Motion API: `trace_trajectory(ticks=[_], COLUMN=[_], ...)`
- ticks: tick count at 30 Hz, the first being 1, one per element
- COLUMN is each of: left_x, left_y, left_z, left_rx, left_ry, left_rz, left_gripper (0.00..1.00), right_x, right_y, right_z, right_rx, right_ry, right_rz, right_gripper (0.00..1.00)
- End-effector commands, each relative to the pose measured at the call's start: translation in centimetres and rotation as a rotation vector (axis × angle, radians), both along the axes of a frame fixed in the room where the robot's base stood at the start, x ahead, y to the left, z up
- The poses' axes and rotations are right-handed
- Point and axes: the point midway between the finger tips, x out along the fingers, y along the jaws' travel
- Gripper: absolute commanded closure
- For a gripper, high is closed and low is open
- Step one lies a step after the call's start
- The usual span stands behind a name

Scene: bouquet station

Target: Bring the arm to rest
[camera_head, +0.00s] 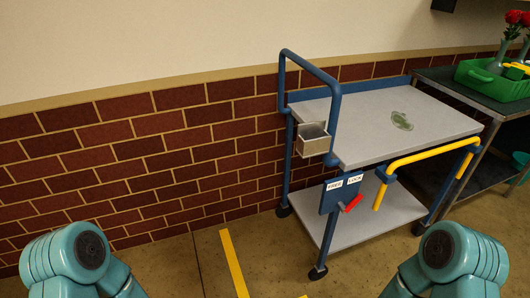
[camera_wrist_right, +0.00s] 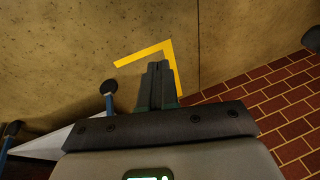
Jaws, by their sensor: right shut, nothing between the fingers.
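My right gripper (camera_wrist_right: 158,88) shows in the right wrist view with its two dark fingers together and nothing between them. It hangs over the floor (camera_wrist_right: 70,60), in line with a corner of yellow tape (camera_wrist_right: 145,53). In the head view only teal parts of my two arms show at the bottom left and bottom right. Neither gripper shows in the head view. My left gripper is out of view.
A blue-framed cart (camera_head: 375,127) with a grey top stands ahead, with a metal box (camera_head: 314,143), a yellow handle (camera_head: 430,157) and a red lever (camera_head: 353,203). A green crate (camera_head: 490,82) with red roses (camera_head: 517,17) sits on a table at right. A brick wall (camera_head: 160,150) stands behind.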

Motion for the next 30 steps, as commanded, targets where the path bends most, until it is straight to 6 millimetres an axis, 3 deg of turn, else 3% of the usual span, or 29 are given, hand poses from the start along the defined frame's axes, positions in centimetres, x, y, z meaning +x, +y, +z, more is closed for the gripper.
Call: trace_trajectory(ticks=[3,7,9,14,22,25,30], left_x=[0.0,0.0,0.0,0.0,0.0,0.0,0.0], left_y=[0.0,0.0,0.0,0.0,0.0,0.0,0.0], left_z=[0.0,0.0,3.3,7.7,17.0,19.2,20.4], left_rx=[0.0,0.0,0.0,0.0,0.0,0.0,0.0], left_ry=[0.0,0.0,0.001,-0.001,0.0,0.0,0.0], left_rz=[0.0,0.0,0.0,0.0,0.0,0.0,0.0], left_gripper=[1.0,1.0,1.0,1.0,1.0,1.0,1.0], right_x=[-2.6,-3.8,-3.6,-3.6,-3.5,-3.5,-3.5], right_y=[0.8,1.1,1.0,1.0,1.0,1.0,1.0], right_z=[0.0,0.1,3.4,7.7,17.1,19.3,20.5], right_rx=[0.061,0.094,0.095,0.094,0.094,0.094,0.094], right_ry=[0.16,0.291,0.286,0.283,0.281,0.281,0.281], right_rz=[-0.166,-0.374,-0.376,-0.375,-0.375,-0.375,-0.374], right_gripper=[1.0,1.0,1.0,1.0,1.0,1.0,1.0])
